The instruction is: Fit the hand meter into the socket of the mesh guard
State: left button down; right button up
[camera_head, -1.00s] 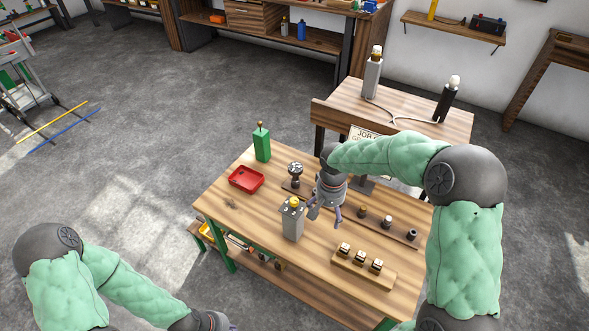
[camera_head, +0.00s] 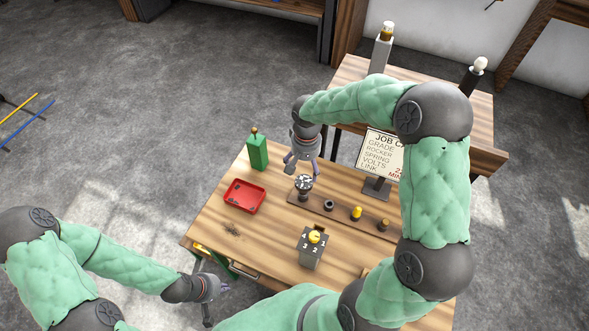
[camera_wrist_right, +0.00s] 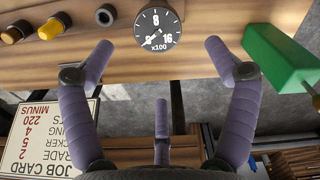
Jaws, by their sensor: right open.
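The hand meter, a round dial gauge (camera_wrist_right: 158,27) marked 8, 16 and x100, is at the top middle of the right wrist view. In the head view the gauge (camera_head: 304,182) is at the back end of a dark rail. My right gripper (camera_head: 301,162) is open and empty, just behind and above the gauge. In the wrist view its fingers (camera_wrist_right: 160,70) are spread, with the dial beyond them, apart from them. My left gripper (camera_head: 215,298) is off the table's left front edge, its finger opening unclear. I cannot pick out the mesh guard or its socket.
A grey numbered box (camera_head: 312,246) with a yellow top stands in front of the rail (camera_head: 342,212), which carries small parts. A red tray (camera_head: 244,196) and green bottle-like item (camera_head: 257,152) are on the left. A job card (camera_head: 382,158) stands behind; my right arm hides the front right.

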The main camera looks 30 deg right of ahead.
aim_at(304, 181)
notch_tip(304, 181, down, 6)
jog(key=shift+s+r+b, duration=0.15)
jog(key=shift+r+b, duration=0.05)
jog(key=shift+b, duration=0.6)
jog(key=f+b, duration=0.1)
jog(key=f, duration=0.1)
jog(key=f+b, duration=0.1)
jog(key=f, duration=0.2)
jog(key=shift+s+a, duration=0.2)
jog(key=c, duration=1.5)
